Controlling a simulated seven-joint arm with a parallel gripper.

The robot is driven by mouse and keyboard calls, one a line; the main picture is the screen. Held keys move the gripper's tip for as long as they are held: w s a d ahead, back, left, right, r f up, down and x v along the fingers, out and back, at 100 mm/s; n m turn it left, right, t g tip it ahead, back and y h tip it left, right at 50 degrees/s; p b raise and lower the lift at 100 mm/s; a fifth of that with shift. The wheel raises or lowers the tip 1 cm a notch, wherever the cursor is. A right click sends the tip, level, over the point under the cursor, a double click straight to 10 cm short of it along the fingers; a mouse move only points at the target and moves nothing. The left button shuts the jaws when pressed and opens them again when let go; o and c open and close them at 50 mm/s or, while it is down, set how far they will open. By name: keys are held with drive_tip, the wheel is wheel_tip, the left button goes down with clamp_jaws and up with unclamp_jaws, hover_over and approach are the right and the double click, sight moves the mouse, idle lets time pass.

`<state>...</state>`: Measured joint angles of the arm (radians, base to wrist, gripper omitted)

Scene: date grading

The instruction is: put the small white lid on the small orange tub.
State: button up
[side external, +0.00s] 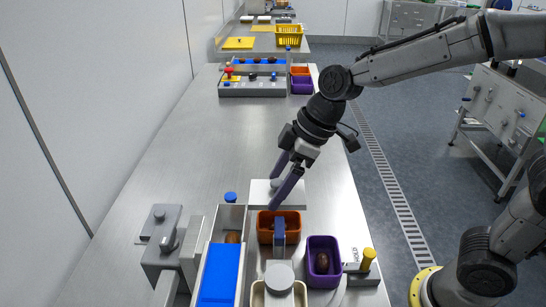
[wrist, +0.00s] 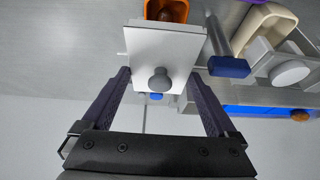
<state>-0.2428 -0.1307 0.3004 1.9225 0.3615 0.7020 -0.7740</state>
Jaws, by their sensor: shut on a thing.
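The small white lid (side external: 294,197) is a square plate with a grey knob; it also fills the middle of the wrist view (wrist: 148,42). My gripper (side external: 279,193) has its two fingers on opposite sides of the lid and is shut on it, as the wrist view (wrist: 160,74) also shows. The small orange tub (side external: 264,233) stands just in front of the lid in the side view, open at the top. In the wrist view the lid hides most of the tub (wrist: 179,4), with a brown date visible inside. I cannot tell how high the lid is above the table.
A blue-topped post (side external: 279,226) stands close by the orange tub. A purple tub (side external: 311,242) holding a date is at its right. A blue conveyor strip (side external: 220,276) and grey machine (side external: 160,255) lie to the left.

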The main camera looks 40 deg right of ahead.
sight(280, 207)
drive_tip(key=shift+s+f, duration=0.3)
drive_tip(key=shift+f, duration=2.8)
drive_tip(key=shift+f, duration=0.5)
drive_tip(key=o, duration=1.1)
drive_tip(key=shift+r, duration=3.5)
